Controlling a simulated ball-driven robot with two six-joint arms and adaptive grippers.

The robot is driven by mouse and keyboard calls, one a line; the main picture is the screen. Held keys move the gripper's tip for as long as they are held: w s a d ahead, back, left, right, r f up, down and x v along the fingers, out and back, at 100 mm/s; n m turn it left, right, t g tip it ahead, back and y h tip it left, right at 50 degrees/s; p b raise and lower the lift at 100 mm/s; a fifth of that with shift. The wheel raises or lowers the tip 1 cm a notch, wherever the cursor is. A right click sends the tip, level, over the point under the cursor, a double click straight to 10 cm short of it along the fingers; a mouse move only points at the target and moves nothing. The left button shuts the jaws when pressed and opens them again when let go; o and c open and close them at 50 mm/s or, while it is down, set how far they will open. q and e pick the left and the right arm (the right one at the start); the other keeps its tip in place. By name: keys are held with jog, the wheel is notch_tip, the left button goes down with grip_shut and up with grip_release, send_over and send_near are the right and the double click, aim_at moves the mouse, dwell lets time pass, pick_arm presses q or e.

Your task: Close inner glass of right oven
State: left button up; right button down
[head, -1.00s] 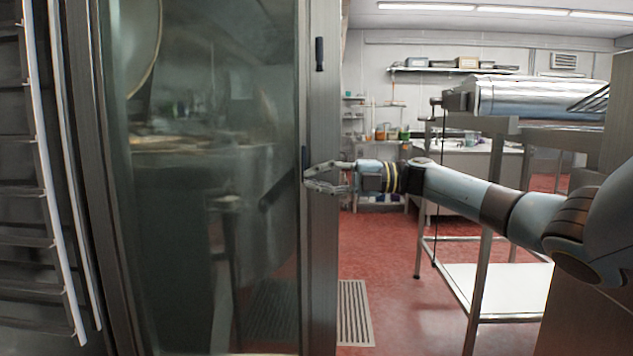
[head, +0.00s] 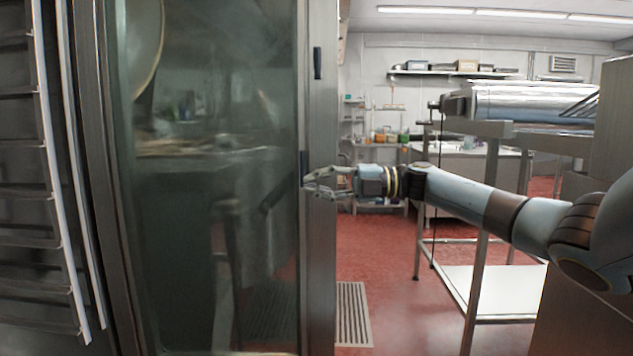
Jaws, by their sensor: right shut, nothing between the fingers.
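The inner glass (head: 220,230) of the oven is a tall dark reflective pane that fills the left middle of the head view. It stands in a grey metal frame (head: 321,270) with a small black handle (head: 318,63) high up and a dark latch piece (head: 303,166) lower down. My right gripper (head: 308,188) is at the frame's edge, level with the latch piece. Its fingers look close to or touching the frame; I cannot tell which. It holds nothing. My left gripper is not in view.
An oven rack with several shelf rails (head: 35,200) stands at the far left. A steel table (head: 500,280) with a metal cylinder (head: 530,102) stands at the right, behind my right arm. A floor grate (head: 353,315) lies in the red floor (head: 400,300), which is open in the middle.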

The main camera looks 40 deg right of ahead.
pick_arm(q)
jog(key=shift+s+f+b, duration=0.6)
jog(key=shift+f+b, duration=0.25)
jog(key=shift+b, duration=0.05)
pick_arm(e)
jog(key=s+d, duration=0.4)
jog(key=d, duration=0.4)
jog(key=shift+d, duration=0.3)
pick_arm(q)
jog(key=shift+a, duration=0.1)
pick_arm(e)
jog(key=shift+s+f, duration=0.1)
jog(key=shift+f, duration=0.1)
